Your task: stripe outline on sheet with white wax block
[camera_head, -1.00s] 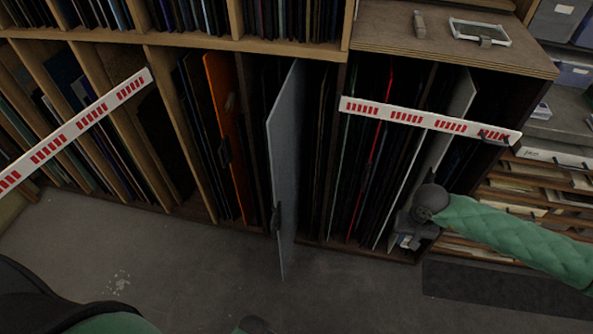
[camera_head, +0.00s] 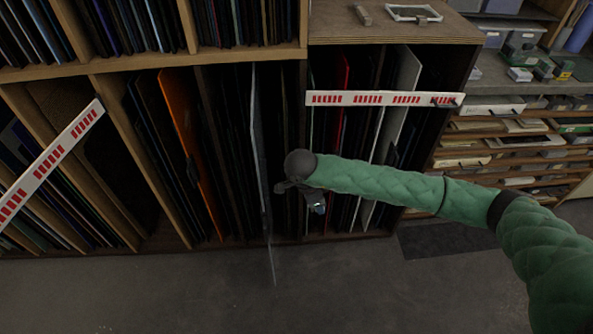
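A pale grey sheet (camera_head: 258,140) stands upright in the rack, seen nearly edge-on, its lower front corner sticking out over the floor. My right gripper (camera_head: 302,198), on the green-sleeved arm from the right, is in front of the rack just right of this sheet's front edge. Whether it touches the sheet is unclear. Its fingers are small and dark, and their opening cannot be made out. I cannot identify a white wax block; a small grey block (camera_head: 362,14) lies on the cabinet top. My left gripper is not in view.
An orange sheet (camera_head: 188,135) and several dark sheets fill the rack. A red-marked white bar (camera_head: 385,99) crosses the right bay, another (camera_head: 48,165) slants at left. A metal-framed item (camera_head: 413,12) lies on the cabinet top. The floor (camera_head: 180,295) in front is clear.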

